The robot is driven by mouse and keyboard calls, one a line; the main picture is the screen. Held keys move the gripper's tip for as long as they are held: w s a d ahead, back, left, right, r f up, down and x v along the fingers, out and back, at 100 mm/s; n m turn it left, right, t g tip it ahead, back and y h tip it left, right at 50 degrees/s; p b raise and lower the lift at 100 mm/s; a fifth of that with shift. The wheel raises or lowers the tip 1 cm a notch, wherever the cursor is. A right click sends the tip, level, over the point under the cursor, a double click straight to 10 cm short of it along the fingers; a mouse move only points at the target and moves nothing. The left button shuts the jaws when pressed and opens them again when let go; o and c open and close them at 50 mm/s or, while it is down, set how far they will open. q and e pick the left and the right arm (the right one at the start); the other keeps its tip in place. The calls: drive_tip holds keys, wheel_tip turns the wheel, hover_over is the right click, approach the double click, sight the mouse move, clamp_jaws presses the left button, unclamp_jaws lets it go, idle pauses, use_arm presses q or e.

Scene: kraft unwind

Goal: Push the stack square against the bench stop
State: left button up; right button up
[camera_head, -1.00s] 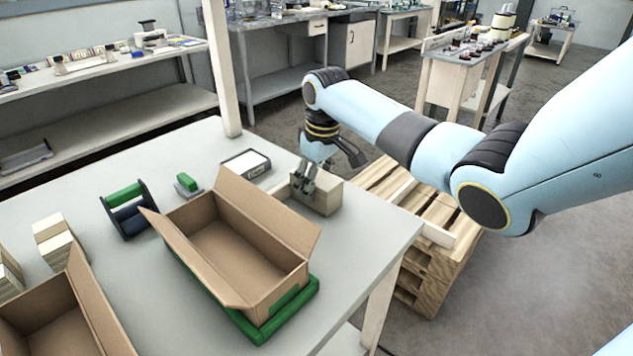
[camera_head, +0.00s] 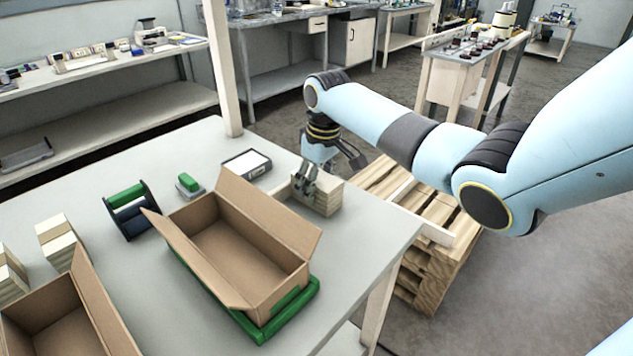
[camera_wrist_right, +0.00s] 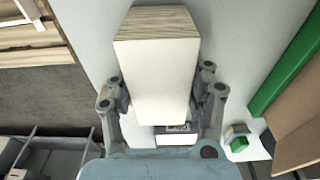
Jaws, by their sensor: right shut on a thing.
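The stack (camera_head: 328,197) is a pale block of thin layers on the grey bench, near its right edge. My right gripper (camera_head: 304,180) reaches down to it from behind and is shut on it. In the right wrist view the stack (camera_wrist_right: 157,82) has a plain white top and a wood-grained end, and lies between the two fingers of the right gripper (camera_wrist_right: 160,92), one on each side. Its underside is hidden. I cannot make out a bench stop for certain. My left gripper is not in view.
An open cardboard box (camera_head: 237,258) on a green base (camera_head: 281,318) stands left of the stack. A black-framed tray (camera_head: 246,165) lies behind it. A second box (camera_head: 95,310) and smaller stacks (camera_head: 56,240) are at the left. A wooden pallet pile (camera_head: 432,270) stands beyond the bench edge.

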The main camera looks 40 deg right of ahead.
drive_tip(key=o, duration=1.3)
drive_tip(key=r, duration=0.4)
drive_tip(key=s+r, duration=0.1)
drive_tip(key=r, duration=0.7)
drive_tip(key=shift+s, duration=0.25)
drive_tip(key=shift+f, duration=0.1)
